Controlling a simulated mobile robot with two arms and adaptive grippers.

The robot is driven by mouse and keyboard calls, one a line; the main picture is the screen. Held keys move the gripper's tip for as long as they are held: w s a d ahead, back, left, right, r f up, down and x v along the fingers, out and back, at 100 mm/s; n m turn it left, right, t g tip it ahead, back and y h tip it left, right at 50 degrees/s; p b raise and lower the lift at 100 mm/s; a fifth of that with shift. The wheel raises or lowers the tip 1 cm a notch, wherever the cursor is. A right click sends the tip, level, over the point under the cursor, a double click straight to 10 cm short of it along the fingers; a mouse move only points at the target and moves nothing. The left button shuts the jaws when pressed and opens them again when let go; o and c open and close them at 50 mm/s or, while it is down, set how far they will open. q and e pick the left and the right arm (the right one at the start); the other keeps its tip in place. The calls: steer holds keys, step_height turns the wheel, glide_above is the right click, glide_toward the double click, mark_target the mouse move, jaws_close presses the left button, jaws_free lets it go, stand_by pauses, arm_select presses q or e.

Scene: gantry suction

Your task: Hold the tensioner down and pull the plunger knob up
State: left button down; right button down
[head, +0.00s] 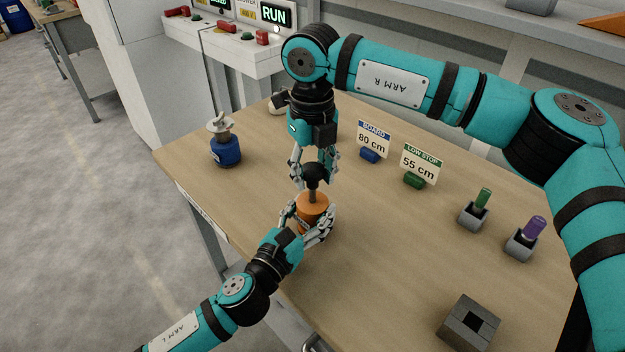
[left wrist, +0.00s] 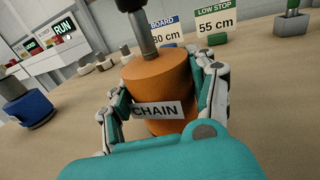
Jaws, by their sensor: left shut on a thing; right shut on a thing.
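The tensioner is an orange cylinder (head: 312,208) standing upright on the table, with a grey rod rising from its top to a black knob (head: 316,171). In the left wrist view the orange body (left wrist: 160,82) carries a "CHAIN" label (left wrist: 158,110), and the grey rod (left wrist: 145,40) shows above it; the knob is only partly in that view. My left gripper (head: 308,226) is shut around the orange body from the near side, a finger on each side. My right gripper (head: 315,168) comes from above and is shut on the black knob.
A blue cylinder with a metal top (head: 225,150) stands at the left. Signs "BOARD 80 cm" (head: 373,139) and "LOW STOP 55 cm" (head: 420,164) stand behind. Green (head: 482,199) and purple (head: 533,229) pegs sit in grey holders at right. A grey block with a square hole (head: 455,330) lies nearer.

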mark_target(313, 168)
arm_select(q)
steer(key=shift+f, duration=0.25)
arm_select(e)
steer(key=c, duration=0.7)
jaws_free()
steer(key=shift+r, duration=0.1)
steer(key=shift+c, duration=0.2)
arm_select(q)
steer(key=shift+s, duration=0.1)
arm_select(e)
step_height(313, 168, up, 12)
arm_select(q)
steer(key=shift+c, duration=1.5)
jaws_free()
steer(key=shift+r, duration=0.1)
